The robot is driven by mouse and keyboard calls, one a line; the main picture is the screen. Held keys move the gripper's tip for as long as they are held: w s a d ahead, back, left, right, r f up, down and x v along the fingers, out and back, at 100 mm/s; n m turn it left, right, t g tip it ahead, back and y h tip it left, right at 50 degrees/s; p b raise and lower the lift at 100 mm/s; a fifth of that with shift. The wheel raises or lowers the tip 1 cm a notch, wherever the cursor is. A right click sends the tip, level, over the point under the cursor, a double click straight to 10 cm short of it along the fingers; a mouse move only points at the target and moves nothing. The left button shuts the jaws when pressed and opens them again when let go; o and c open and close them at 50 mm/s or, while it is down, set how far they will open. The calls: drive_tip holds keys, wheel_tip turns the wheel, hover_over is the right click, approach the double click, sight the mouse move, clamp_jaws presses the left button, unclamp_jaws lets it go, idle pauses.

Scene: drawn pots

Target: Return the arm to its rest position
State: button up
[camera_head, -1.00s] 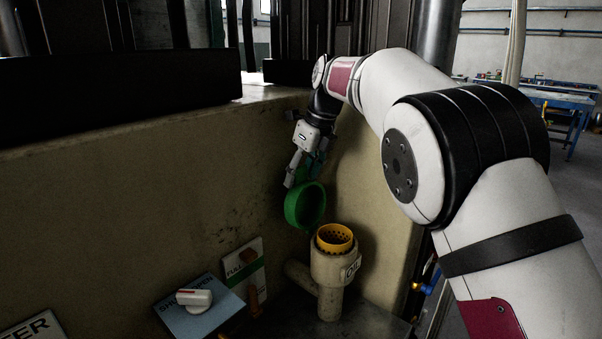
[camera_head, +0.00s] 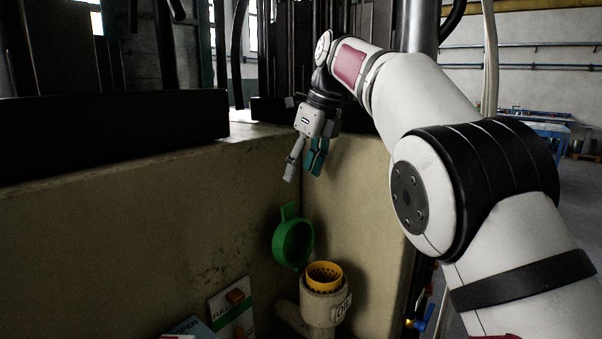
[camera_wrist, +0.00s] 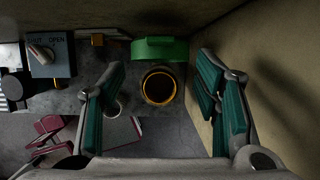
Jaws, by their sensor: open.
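My gripper (camera_head: 304,170) is open and empty, pointing down, in the upper middle of the head view. It hangs above the green lid (camera_head: 293,243) and the oil filler neck (camera_head: 321,307), clear of both. The lid is swung up, and the yellow strainer (camera_head: 324,275) shows in the open neck. In the wrist view, both teal-padded fingers of the gripper (camera_wrist: 165,88) stand wide apart. The green lid (camera_wrist: 160,49) and the round yellow-rimmed opening (camera_wrist: 158,87) show between and beyond them, with nothing held.
A beige machine wall (camera_head: 130,220) runs along the left and behind the neck. A shut/open valve switch (camera_wrist: 50,52) is at upper left in the wrist view. A blue-handled valve (camera_head: 418,324) sits right of the neck. A blue table (camera_head: 545,128) stands far right.

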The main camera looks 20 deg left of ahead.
drive_tip(key=s+d+r+n+t, duration=0.1)
drive_tip(key=s+d+r+n, duration=0.15)
drive_tip(key=d, duration=0.55)
drive_tip(key=s+d+r+n+h, duration=0.1)
drive_tip(key=s+d+n, duration=0.3)
drive_tip(key=d, duration=0.5)
drive_tip(key=s+d+r+n+t, duration=0.1)
drive_tip(key=s+d+r+n, duration=0.15)
drive_tip(key=d, duration=0.55)
drive_tip(key=s+d+f+n+h, duration=0.1)
drive_tip(key=s+d+f+n, duration=0.3)
drive_tip(key=s, duration=0.4)
drive_tip(key=s+d+f+n+t+h, duration=0.1)
drive_tip(key=s+d+f+n, duration=0.3)
drive_tip(key=s+f, duration=0.3)
drive_tip(key=s+d+f+n, duration=0.5)
drive_tip(key=s+d, duration=0.1)
drive_tip(key=s, duration=0.4)
drive_tip(key=shift+s+d+f+t+h, duration=0.25)
drive_tip(key=shift+s+d+t+h, duration=0.05)
drive_tip(key=shift+s+h, duration=0.1)
